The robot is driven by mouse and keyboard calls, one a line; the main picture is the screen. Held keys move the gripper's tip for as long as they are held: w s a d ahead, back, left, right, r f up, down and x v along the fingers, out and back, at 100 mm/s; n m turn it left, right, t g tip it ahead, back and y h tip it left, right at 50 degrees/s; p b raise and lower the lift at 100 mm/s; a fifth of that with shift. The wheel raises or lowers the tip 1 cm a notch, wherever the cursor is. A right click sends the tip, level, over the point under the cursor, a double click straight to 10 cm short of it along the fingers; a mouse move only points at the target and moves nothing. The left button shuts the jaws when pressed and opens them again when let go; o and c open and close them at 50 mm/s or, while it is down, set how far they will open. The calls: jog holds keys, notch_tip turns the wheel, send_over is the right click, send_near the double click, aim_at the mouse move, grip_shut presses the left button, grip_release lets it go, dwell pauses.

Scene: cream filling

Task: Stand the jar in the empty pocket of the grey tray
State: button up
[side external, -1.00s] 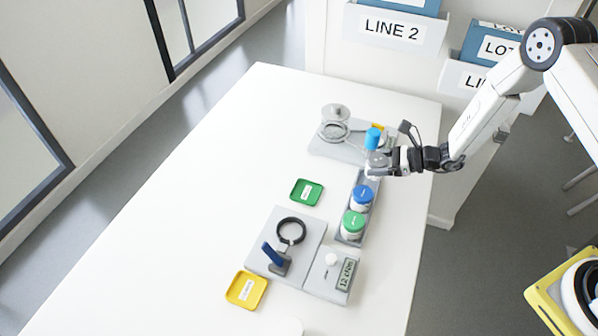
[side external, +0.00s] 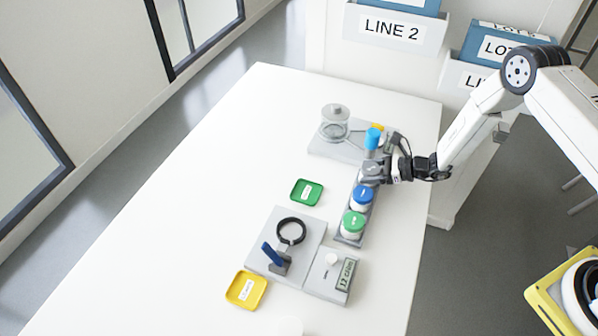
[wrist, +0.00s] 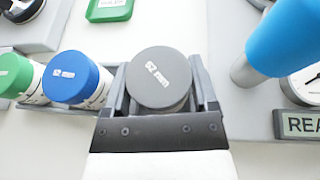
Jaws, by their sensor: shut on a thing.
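My gripper (side external: 374,172) is shut on a jar with a dark grey lid (wrist: 163,78) marked "52 mm". The jar looks upright between the two fingers in the wrist view. The grey tray (side external: 349,243) is long and narrow and holds a blue-lidded jar (side external: 362,194) and a green-lidded jar (side external: 354,220). My gripper is at the tray's far end, just beyond the blue-lidded jar, which also shows left of my gripper in the wrist view (wrist: 72,76). The far pocket is hidden under my gripper and the held jar, so I cannot tell whether the jar touches its floor.
A green dish (side external: 307,192) lies left of the tray. A black ring fixture (side external: 291,231) and yellow dish (side external: 246,290) are nearer. The table's left side is clear.

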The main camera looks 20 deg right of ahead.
jog(key=shift+f, duration=0.15)
jog(key=o, duration=1.2)
jog(key=v, duration=1.2)
